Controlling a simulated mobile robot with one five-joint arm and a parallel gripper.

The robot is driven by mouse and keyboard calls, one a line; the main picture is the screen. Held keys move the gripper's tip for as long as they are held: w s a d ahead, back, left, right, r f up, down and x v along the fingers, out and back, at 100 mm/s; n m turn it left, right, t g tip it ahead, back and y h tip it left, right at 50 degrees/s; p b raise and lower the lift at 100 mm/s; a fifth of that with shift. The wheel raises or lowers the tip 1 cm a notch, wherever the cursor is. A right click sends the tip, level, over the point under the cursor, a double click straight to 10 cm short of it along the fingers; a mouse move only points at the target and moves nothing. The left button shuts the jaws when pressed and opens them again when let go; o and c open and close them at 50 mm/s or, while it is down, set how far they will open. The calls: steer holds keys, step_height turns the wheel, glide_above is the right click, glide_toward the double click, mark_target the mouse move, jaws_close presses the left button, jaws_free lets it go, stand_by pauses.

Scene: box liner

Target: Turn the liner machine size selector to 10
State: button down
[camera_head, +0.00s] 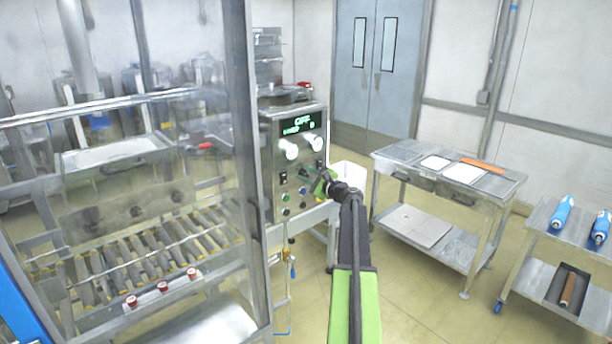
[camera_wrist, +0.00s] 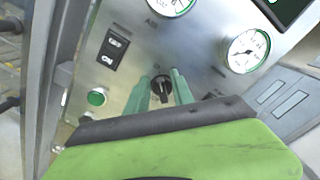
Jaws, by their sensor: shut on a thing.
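The liner machine's metal control panel (camera_head: 268,165) stands in the middle of the head view, its green display (camera_head: 302,122) reading "OFF". In the wrist view a black selector knob (camera_wrist: 161,89) sits on the panel. My gripper (camera_wrist: 162,85) has its green fingers on either side of the knob, shut on it. In the head view my gripper (camera_head: 325,183) is against the lower right of the panel and hides the knob. The numbers around the knob are too small or hidden to read.
The wrist view shows a round white gauge (camera_wrist: 246,50), a black double switch (camera_wrist: 113,49) and a green button (camera_wrist: 96,97) near the knob. A clear guard frame (camera_head: 245,150) stands left of my arm. A steel table (camera_head: 390,157) is at right, with open floor between.

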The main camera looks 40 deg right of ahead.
steer(key=c, duration=1.5)
jaws_free()
steer(key=shift+s, duration=0.1)
steer(key=s, duration=1.1)
steer(key=s+a, duration=0.1)
steer(key=s, duration=0.5)
steer(key=shift+s+a, duration=0.1)
steer(key=shift+s, duration=0.05)
